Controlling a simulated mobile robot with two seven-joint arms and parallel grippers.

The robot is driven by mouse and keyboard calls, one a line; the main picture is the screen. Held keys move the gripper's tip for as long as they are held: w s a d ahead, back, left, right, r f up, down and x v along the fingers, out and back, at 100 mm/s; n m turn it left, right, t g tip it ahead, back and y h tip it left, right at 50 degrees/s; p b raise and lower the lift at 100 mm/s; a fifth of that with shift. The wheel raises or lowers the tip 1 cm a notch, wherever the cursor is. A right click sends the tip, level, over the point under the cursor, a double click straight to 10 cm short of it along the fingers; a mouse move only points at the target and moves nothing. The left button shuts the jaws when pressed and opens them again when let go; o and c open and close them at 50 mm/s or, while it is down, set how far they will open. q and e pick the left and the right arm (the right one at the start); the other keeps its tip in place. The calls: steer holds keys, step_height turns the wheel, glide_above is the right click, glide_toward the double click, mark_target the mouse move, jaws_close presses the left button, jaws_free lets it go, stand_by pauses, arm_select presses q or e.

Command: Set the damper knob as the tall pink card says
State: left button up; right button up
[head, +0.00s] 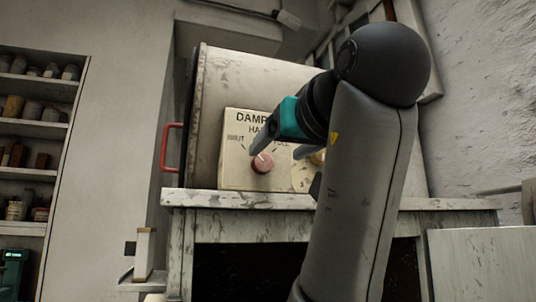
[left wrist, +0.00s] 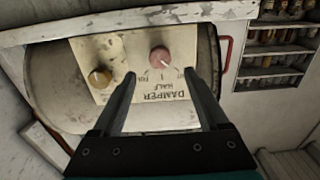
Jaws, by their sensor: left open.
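The damper panel (head: 232,172) is a cream plate with DAMPER, HALF and side labels, on the front of a large pale drum. Its pink round knob (head: 262,163) has a white mark pointing up-left, toward the label at the left that seems to read SHUT. In the left wrist view the panel (left wrist: 125,50) is upside down and the knob (left wrist: 159,56) lies just beyond my fingertips. My left gripper (head: 274,154) is open in front of the panel; in the wrist view its fingers (left wrist: 159,73) are spread and empty. No tall pink card shows.
A brass knob (left wrist: 99,78) sits on the panel beside the pink one. A red handle (head: 170,148) is left of the drum. A worn white ledge (head: 200,199) runs beneath. Shelves with jars (head: 35,117) stand far left. A pale upright box (head: 145,256) stands lower left.

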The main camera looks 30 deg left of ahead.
mark_target(265, 162)
arm_select(q)
steer(key=p+x, duration=0.2)
steer(key=x, duration=0.5)
steer(key=shift+w+a, duration=0.25)
jaws_close()
stand_by(0.3)
